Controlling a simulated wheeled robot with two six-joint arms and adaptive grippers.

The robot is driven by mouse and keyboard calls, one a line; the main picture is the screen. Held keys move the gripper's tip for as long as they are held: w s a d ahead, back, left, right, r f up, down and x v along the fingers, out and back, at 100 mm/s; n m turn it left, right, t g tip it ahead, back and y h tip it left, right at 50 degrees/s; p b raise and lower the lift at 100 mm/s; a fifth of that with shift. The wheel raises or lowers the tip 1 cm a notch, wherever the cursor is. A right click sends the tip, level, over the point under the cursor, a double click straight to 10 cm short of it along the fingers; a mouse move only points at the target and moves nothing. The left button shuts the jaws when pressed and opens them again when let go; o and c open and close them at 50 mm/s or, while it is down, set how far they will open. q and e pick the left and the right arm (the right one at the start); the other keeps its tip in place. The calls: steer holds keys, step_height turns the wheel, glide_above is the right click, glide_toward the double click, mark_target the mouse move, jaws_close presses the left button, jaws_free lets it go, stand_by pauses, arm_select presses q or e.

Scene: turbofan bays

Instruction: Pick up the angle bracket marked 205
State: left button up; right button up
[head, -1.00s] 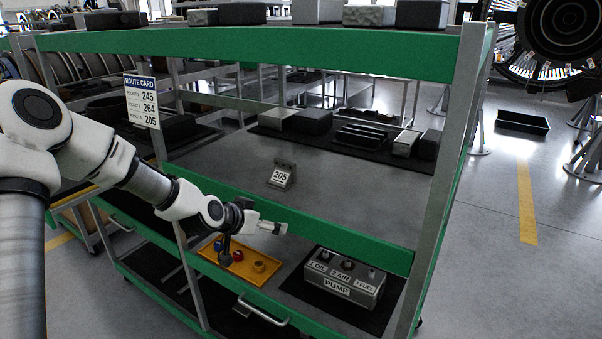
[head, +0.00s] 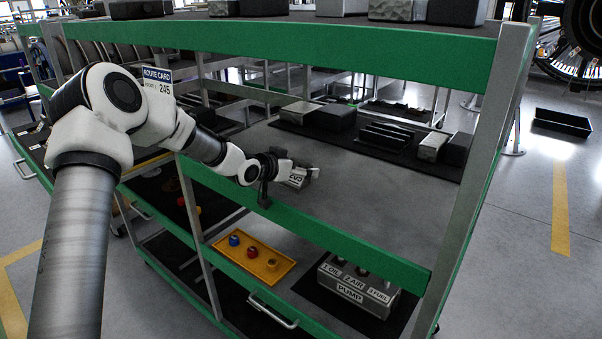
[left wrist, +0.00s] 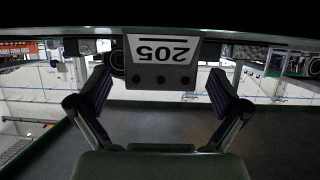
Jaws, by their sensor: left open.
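The grey angle bracket marked 205 (head: 296,180) stands on the middle shelf (head: 370,200) of the green-railed rack, partly hidden by my left gripper (head: 304,172) in the head view. In the left wrist view the bracket (left wrist: 162,62) shows its white 205 label upside down, with dark holes beside it. The fingers of my left gripper (left wrist: 160,92) are open, one on each side of the bracket, with a gap visible on both sides. My right gripper is not in view.
The green front rail (head: 330,235) runs just under my left wrist. Dark and light blocks (head: 335,117) stand at the back of the shelf. Below are a yellow tray (head: 255,262) and a pump box (head: 355,287). A route card (head: 157,80) hangs near my arm.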

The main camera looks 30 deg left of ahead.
arm_select(q)
steer(key=shift+s+r, duration=0.2)
steer(key=shift+s, duration=0.15)
steer(key=shift+s+a+r, duration=0.1)
steer(key=shift+s+a, duration=0.05)
steer(key=shift+s, duration=0.05)
steer(key=c, duration=1.2)
steer(key=shift+w, duration=0.15)
steer(key=shift+c, duration=0.5)
